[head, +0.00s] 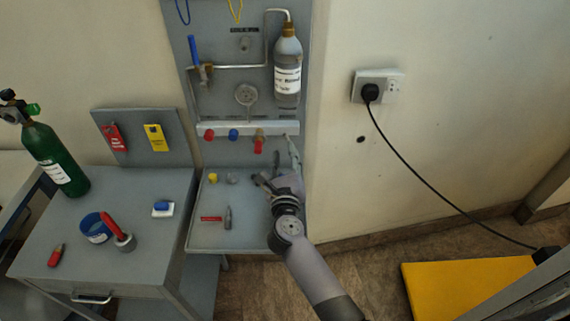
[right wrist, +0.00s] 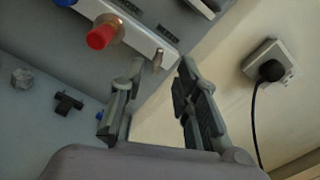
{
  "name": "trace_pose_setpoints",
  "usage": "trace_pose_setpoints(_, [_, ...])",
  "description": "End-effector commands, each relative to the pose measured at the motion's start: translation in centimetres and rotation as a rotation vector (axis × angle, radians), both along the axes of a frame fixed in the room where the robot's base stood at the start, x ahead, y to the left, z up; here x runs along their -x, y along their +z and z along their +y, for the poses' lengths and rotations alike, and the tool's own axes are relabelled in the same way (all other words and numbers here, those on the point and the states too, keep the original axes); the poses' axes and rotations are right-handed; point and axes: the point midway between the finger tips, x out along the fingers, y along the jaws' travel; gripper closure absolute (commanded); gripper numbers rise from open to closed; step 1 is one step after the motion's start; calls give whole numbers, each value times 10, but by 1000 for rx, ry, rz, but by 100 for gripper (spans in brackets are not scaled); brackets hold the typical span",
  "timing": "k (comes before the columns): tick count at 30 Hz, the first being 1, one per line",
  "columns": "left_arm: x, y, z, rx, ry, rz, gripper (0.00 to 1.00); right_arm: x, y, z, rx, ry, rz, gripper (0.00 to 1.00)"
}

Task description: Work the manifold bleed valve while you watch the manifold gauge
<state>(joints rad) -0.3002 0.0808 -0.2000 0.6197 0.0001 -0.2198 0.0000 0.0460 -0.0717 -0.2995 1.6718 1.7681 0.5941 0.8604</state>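The manifold (head: 220,131) is a pale horizontal bar on the grey panel, with red and blue knobs along it. The round manifold gauge (head: 246,95) is above it; its needle is too small to read. A small metal stub, perhaps the bleed valve (right wrist: 158,59), sticks out near the bar's right end in the right wrist view. My right gripper (head: 278,168) is just below that end. In the right wrist view my right gripper (right wrist: 161,76) is open, its fingers apart below the stub, with nothing between them. My left gripper is not in view.
A grey bottle (head: 288,75) and pipework are above the manifold. A shelf (head: 248,237) below holds small fittings. A side cart (head: 140,260) with a blue tub and a green cylinder (head: 57,160) stand left. A cable hangs from the wall socket (head: 392,87) at right.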

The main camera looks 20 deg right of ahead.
Motion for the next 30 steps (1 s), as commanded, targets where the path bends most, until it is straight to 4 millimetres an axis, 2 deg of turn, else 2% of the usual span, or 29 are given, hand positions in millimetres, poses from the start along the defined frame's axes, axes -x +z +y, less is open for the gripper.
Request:
trace_pose_setpoints(3, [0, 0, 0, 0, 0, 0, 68, 18, -1, 5, -1, 0, 1, 71])
trace_pose_setpoints(9, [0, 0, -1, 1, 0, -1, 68, 30, 0, 8, 0, -2, 0, 71])
trace_pose_setpoints(30, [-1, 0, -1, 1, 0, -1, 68, 31, 0, 9, 0, -1, 0, 71])
